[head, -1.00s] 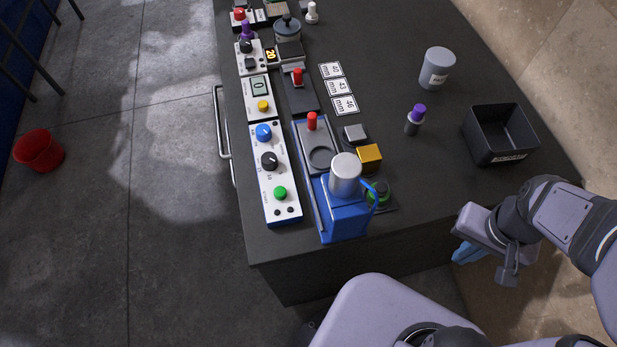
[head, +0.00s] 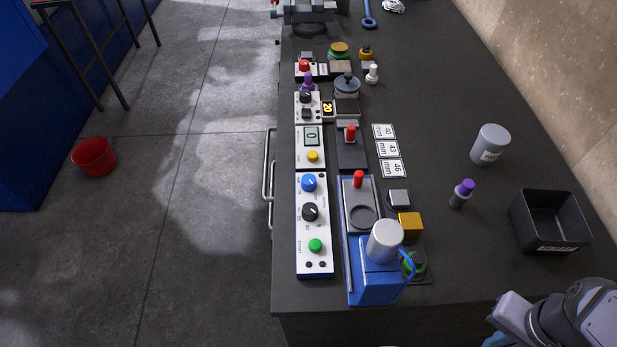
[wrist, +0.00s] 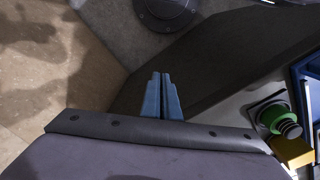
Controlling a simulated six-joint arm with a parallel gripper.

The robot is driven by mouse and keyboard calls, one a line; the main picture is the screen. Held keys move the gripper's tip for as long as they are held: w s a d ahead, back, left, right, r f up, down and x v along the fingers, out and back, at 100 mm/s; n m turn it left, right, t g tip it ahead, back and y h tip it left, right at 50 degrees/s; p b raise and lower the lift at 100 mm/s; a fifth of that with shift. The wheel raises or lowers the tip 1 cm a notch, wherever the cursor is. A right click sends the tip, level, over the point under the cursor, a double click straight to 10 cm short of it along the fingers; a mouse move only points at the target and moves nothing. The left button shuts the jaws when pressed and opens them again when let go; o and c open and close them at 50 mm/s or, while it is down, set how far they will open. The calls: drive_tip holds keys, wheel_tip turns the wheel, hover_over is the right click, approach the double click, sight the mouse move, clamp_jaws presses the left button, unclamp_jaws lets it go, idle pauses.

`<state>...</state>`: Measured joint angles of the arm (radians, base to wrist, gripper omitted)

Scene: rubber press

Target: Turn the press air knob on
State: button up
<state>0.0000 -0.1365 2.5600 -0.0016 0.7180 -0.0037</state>
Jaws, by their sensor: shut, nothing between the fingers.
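The press (head: 372,280) is a blue unit with a silver cylinder on top, at the near end of the dark bench. Beside it on the left is a white control panel (head: 301,239) with a blue knob (head: 309,183), a black knob (head: 310,212) and a green button (head: 316,246). The panel's lettering is too small to read surely. My gripper (wrist: 161,97) is shut and empty in the wrist view, over the bench's near edge side. In the head view my wrist shows at the lower right, well apart from the panel; the fingertips are barely visible there.
Thickness cards (head: 387,149) lie mid-bench. More panels run along the left edge. A red bucket (head: 94,157) stands on the floor.

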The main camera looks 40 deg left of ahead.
drive_tip(key=o, duration=1)
drive_tip(key=shift+w+a+r, duration=0.25)
drive_tip(key=shift+w, duration=0.05)
drive_tip(key=w+a+r+n, duration=0.1)
drive_tip(key=w+a, duration=0.1)
drive_tip(key=a, duration=0.1)
drive_tip(key=w+a+r+n, duration=0.2)
drive_tip(key=w+a+r+n+t, duration=0.1)
drive_tip(key=a+r, duration=0.1)
drive_tip(key=a, duration=0.1)
drive_tip(key=shift+w+a, duration=0.3)
drive_tip(key=shift+w, duration=0.1)
drive_tip(key=a+r+n, duration=0.1)
drive_tip(key=a, duration=0.2)
drive_tip(key=w+a+r+n, duration=0.1)
drive_tip(key=a, duration=0.1)
drive_tip(key=w+a+r+b, duration=0.1)
drive_tip(key=a, duration=0.2)
drive_tip(key=shift+a+n+t+y, duration=0.35)
drive_tip(key=shift+n+t+y, duration=0.05)
drive_tip(key=s+a+r+n+y+b, duration=0.2)
drive_tip(key=a, duration=1.2)
drive_tip(key=n+y, duration=0.1)
drive_tip(key=n, duration=0.1)
approach(310, 180)
drive_tip(key=f, duration=0.1)
drive_tip(key=shift+x, duration=3.7)
drive_tip(key=shift+a, duration=0.1)
drive_tip(key=shift+r, duration=0.1)
drive_tip(key=c, duration=1.1)
